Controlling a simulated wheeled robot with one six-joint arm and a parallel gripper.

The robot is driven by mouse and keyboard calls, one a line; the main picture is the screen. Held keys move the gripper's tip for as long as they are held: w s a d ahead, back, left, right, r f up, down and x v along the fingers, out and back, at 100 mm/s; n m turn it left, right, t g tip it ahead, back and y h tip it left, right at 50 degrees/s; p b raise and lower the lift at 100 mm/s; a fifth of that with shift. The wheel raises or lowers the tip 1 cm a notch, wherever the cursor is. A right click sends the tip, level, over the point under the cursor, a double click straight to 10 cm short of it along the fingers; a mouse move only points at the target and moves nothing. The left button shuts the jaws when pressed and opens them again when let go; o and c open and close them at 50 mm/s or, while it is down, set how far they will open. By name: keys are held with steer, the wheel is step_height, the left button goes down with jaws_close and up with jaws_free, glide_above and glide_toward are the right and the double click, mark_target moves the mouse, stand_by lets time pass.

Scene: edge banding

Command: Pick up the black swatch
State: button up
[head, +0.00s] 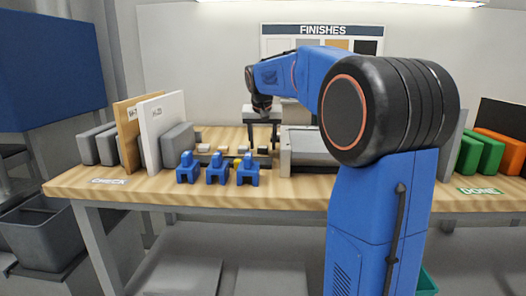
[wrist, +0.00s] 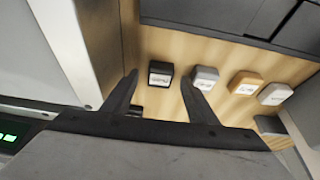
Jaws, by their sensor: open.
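The black swatch (wrist: 161,73) is a small dark block with a pale label on top. In the wrist view it shows between the two fingertips of my gripper (wrist: 159,77), a little beyond them. The fingers are apart and hold nothing. In the head view the black swatch (head: 262,150) sits at the right end of a row of swatches on the wooden bench. My gripper is above and behind it there, its fingertips hard to make out. A grey swatch (wrist: 205,77), a tan swatch (wrist: 245,82) and a white swatch (wrist: 275,94) continue the row.
A grey machine (head: 310,147) stands just right of the black swatch. Several blue fixtures (head: 216,168) stand along the bench front. Panels and grey blocks (head: 178,145) stand at the left. Green and orange blocks (head: 490,153) stand at the right.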

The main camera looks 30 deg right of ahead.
steer(key=shift+w+f, duration=0.1)
steer(key=shift+f, duration=0.25)
steer(key=c, duration=1.1)
steer(key=shift+r, duration=0.1)
